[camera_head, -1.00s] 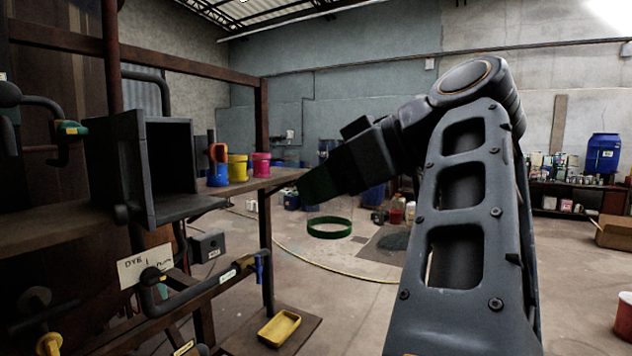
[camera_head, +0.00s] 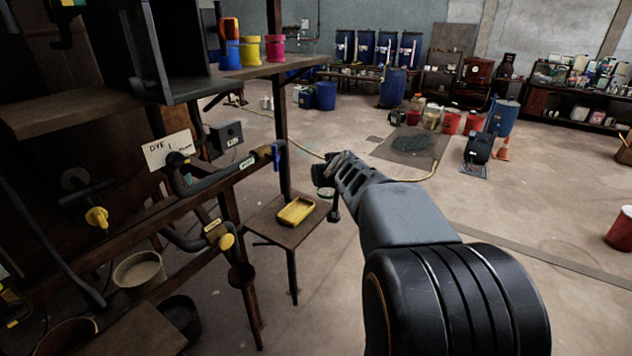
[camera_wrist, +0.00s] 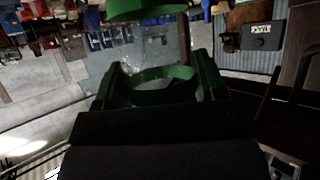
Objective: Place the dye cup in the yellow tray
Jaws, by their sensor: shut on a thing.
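The dye cup (camera_wrist: 150,96) is clear with green bands, and my gripper (camera_wrist: 158,78) is shut on it in the wrist view. One finger shows on each side of the near green band; a second green band shows at the top of the picture. In the head view the cup is small and partly hidden by my gripper (camera_head: 327,196). The yellow tray (camera_head: 283,219) lies on a small brown table, just left of my gripper in the picture. The tray looks empty. The cup appears apart from the tray, near the table's right edge.
A brown shelf (camera_head: 262,72) above the table holds blue, yellow and pink cups. A pipe rail with valves (camera_head: 215,180) runs left of the table, beside a white dye sign (camera_head: 168,150). Open concrete floor lies to the right.

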